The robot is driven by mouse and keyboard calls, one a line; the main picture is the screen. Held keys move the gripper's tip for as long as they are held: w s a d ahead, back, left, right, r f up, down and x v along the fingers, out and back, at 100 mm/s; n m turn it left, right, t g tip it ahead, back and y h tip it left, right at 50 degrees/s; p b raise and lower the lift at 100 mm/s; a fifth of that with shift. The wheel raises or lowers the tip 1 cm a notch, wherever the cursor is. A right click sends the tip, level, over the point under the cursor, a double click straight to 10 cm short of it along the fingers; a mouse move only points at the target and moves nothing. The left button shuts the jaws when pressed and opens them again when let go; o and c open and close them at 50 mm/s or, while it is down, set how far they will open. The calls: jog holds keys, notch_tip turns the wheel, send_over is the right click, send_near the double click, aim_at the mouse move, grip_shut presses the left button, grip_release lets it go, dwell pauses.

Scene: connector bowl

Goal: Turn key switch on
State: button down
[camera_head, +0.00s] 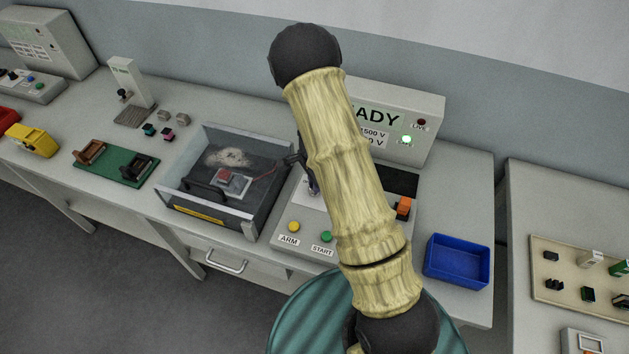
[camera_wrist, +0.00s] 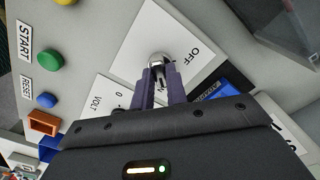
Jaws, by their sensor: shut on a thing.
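The key switch (camera_wrist: 159,60) is a small silvery round part on a white plate in the wrist view, with an OFF label (camera_wrist: 196,51) beside it. My gripper (camera_wrist: 159,71) is shut on the key switch, with its two dark purple fingers around it. The fingers partly cover the plate, and the key's exact angle is hard to tell. In the head view my gripper (camera_head: 311,184) is at the control panel (camera_head: 285,243), left of my pale arm, which hides much of the panel.
A READY display box (camera_head: 425,108) with a lit green lamp stands behind the panel. A clear-walled test enclosure (camera_head: 205,190) is close on the left. A blue bin (camera_head: 456,268) lies to the right. Yellow ARM (camera_head: 294,227) and green START (camera_head: 326,236) buttons are at the front.

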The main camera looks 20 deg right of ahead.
jog(key=shift+m, duration=0.5)
jog(key=c, duration=1.4)
grip_release()
notch_tip(320, 180, up, 18)
jog(key=b, duration=0.1)
jog(key=shift+f+b, duration=0.25)
jog(key=shift+b, duration=0.1)
